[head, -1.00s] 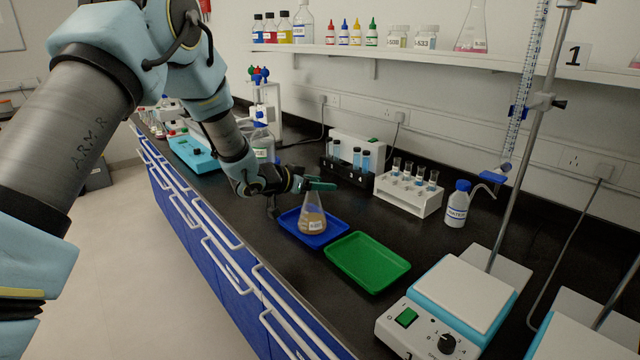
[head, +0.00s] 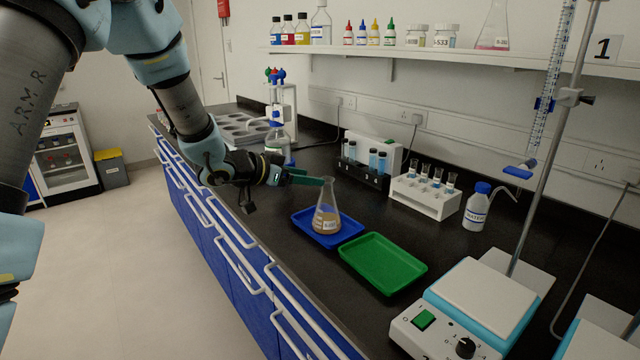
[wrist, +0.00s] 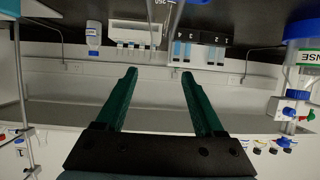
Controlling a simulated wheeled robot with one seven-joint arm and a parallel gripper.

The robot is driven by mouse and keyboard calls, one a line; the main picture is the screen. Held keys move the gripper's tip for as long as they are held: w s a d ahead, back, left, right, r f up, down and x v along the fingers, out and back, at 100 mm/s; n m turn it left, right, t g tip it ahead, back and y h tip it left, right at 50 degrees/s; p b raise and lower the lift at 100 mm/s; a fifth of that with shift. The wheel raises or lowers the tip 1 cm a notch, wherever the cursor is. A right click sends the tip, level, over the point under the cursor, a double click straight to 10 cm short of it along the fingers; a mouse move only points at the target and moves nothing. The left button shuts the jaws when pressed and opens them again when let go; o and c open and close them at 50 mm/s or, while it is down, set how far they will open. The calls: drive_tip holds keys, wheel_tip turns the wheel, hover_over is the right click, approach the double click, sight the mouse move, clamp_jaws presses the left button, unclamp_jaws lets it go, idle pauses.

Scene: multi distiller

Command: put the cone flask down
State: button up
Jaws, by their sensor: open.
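The cone flask (head: 327,212) is clear glass with a brownish content and a white label. It stands upright in the blue tray (head: 350,233) on the black bench. My gripper (head: 315,179) is at the left of the flask's neck, with its green fingers pointing toward it. In the wrist view my gripper (wrist: 158,75) shows two green fingers spread apart with nothing between them.
A green tray (head: 383,263) lies right of the blue tray. Behind are a dark vial rack (head: 366,175), a white tube rack (head: 424,197) and a water bottle (head: 477,207). A hotplate (head: 475,310) stands at front right.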

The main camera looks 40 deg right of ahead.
drive_tip(key=shift+a+r, duration=0.25)
drive_tip(key=shift+a, duration=0.45)
drive_tip(key=w+a+n+t+y, duration=0.4)
drive_tip(key=w+a+n+t, duration=0.2)
drive_tip(key=w+a, duration=0.8)
drive_tip(key=a+f+n+t+y, duration=0.15)
drive_tip(key=a+n+y, duration=0.3)
drive_tip(key=a, duration=1.25)
drive_tip(key=s+a+f+n+g+y, duration=0.2)
drive_tip(key=s+a+n+g+y, duration=0.2)
drive_tip(key=s+a, duration=1.3)
drive_tip(key=shift+a+f+n+g+y, duration=0.15)
drive_tip(key=shift+a+n+g+y, duration=0.2)
drive_tip(key=shift+a+n+g, duration=0.7)
drive_tip(key=shift+d, duration=0.3)
